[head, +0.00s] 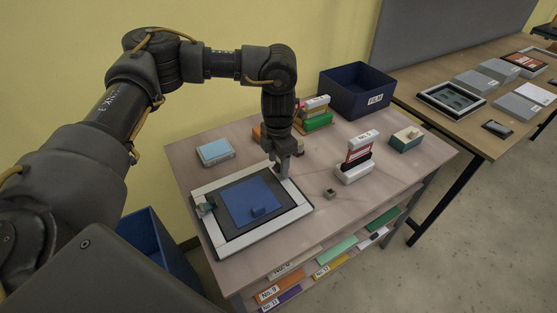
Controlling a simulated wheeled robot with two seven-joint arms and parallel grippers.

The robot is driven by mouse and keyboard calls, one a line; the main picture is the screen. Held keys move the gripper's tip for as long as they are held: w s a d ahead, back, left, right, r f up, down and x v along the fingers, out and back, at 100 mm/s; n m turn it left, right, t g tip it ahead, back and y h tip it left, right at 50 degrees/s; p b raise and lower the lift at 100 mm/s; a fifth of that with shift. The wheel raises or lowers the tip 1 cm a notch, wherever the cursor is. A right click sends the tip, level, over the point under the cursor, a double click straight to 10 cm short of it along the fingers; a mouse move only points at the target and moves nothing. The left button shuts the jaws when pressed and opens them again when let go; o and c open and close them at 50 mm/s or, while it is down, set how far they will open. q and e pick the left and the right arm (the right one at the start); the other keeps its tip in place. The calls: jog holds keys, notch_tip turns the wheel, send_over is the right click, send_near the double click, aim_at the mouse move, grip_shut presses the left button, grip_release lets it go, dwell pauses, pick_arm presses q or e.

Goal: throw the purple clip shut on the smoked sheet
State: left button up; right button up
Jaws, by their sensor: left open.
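A lightbox with a white frame (241,246) lies on the near left of the table. A dark, smoked-looking sheet (232,222) fills its inside, with a blue square sheet (247,196) on it. A grey clip-like piece (206,208) sits on the frame's left side. I cannot make out a purple clip; my gripper may hide it. My left gripper (284,175) is open and points down at the frame's far right corner; I cannot tell whether it touches. My right gripper is not in view.
Behind are a light blue box (215,152), a green stack (317,121), a teal box (406,139) and a dark blue film bin (357,91). The front right tabletop is clear.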

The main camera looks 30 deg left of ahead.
pick_arm(q)
jog(key=shift+f, duration=0.2)
jog(key=c, duration=1)
